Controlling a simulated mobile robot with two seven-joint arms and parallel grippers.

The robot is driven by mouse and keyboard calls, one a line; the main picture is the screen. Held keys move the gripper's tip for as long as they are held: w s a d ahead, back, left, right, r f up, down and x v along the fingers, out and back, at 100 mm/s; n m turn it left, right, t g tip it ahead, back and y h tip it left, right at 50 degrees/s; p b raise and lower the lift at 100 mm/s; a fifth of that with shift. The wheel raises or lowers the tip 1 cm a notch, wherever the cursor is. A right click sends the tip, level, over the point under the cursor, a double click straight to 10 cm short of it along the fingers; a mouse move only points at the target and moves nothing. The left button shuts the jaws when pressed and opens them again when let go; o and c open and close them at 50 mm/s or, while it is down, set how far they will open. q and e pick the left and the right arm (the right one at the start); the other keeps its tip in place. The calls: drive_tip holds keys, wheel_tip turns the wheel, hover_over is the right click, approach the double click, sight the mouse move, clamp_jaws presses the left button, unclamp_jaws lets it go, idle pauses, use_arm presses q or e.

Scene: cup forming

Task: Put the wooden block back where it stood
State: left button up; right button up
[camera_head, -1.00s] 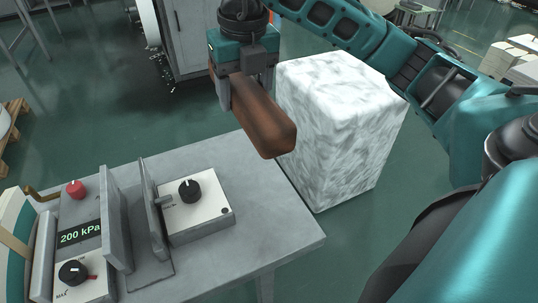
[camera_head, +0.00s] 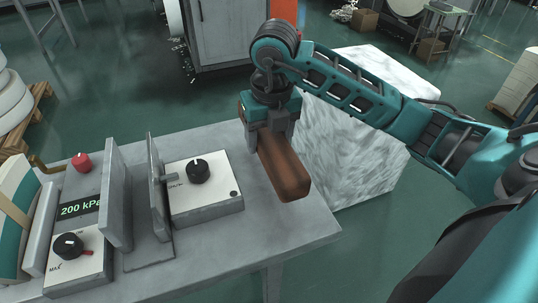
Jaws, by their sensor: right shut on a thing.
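The wooden block (camera_head: 284,170) is a long reddish-brown bar in the head view, over the right part of the grey table (camera_head: 270,226). My right gripper (camera_head: 268,140) points down and is shut on the block near its far half. The block's near end sticks out toward the table's right edge. I cannot tell whether the block's underside touches the table top. My left gripper does not show.
A white control box with a black knob (camera_head: 198,171) stands left of the block, next to upright grey plates (camera_head: 117,195). A pressure panel (camera_head: 80,209) reads 200 kPa, with a red button (camera_head: 81,162) behind. A white marbled block (camera_head: 350,150) stands beyond the table's right edge.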

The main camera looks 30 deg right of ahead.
wheel_tip(320, 180, down, 4)
drive_tip(key=shift+b, duration=0.4)
drive_tip(key=shift+f, duration=0.15)
drive_tip(key=shift+f, duration=0.2)
drive_tip(key=o, duration=1.5)
drive_tip(key=shift+o, duration=0.2)
